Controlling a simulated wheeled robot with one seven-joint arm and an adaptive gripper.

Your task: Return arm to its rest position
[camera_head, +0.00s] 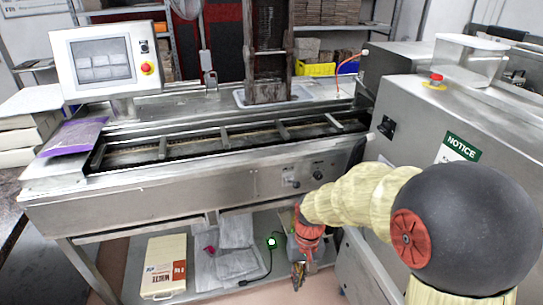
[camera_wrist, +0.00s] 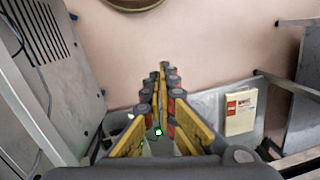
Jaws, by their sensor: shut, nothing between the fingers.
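My arm comes in from the right in the head view, with a cream sleeve and a dark round joint. My gripper (camera_head: 297,276) hangs low in front of the steel machine, pointing down near the lower shelf. In the wrist view my gripper (camera_wrist: 162,68) has its yellow and grey fingers meeting at the tips, shut and empty. No held object shows.
The steel conveyor machine (camera_head: 180,195) stands behind my gripper. A grey cabinet (camera_head: 400,115) is close on the right. The lower shelf holds a white box (camera_head: 165,265), also in the wrist view (camera_wrist: 241,112), and plastic bags (camera_head: 228,265). Pinkish floor (camera_wrist: 200,50) is open beyond the fingers.

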